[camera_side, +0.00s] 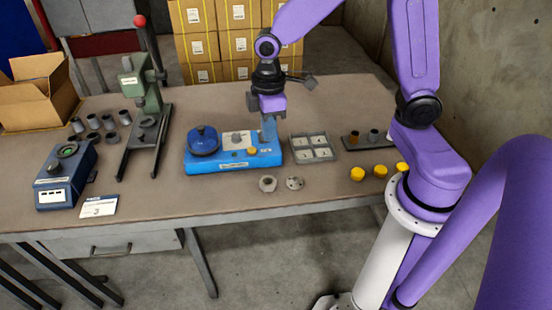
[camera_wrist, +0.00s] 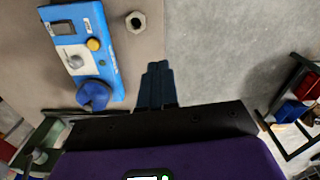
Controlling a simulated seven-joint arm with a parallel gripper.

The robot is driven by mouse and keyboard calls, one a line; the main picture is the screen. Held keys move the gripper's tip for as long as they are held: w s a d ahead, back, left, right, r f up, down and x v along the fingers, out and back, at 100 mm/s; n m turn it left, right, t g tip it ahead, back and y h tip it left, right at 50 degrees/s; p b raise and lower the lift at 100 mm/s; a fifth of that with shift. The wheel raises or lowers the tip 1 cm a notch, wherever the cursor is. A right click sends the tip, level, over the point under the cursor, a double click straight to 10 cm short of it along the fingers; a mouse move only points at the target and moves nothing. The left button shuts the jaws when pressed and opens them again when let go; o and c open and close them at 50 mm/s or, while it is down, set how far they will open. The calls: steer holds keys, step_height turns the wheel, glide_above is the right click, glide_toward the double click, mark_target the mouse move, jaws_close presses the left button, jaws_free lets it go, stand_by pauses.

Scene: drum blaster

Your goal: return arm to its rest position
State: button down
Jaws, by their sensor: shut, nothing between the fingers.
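My gripper (camera_side: 269,136) hangs fingers-down in the side view, in front of or above the right end of the blue drum machine (camera_side: 235,165). Its two blue-grey fingers are together with nothing between them. In the wrist view the closed fingers (camera_wrist: 157,66) point up the picture near the table edge, apart from the blue machine (camera_wrist: 115,75) at left. The machine carries a round blue lid (camera_side: 203,140), a grey knob and a yellow button (camera_side: 252,151). I cannot tell the exact height of the fingertips above it.
A metal hex piece (camera_side: 267,183) and a round disc (camera_side: 295,183) lie before the machine. A compartment tray (camera_side: 312,148) and several yellow caps (camera_side: 357,174) are right. A green press (camera_side: 146,95), dark cups, a blue meter (camera_side: 66,175) and a cardboard box (camera_side: 38,95) stand left.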

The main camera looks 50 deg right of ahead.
steer(key=s+r+n, duration=0.1)
steer(key=s+r, duration=0.1)
steer(key=s, duration=0.7)
steer(key=s+r, duration=0.2)
steer(key=s, duration=0.8)
steer(key=shift+s+d+r+n, duration=0.2)
steer(key=shift+s+r+n, duration=0.1)
steer(key=shift+n, duration=0.1)
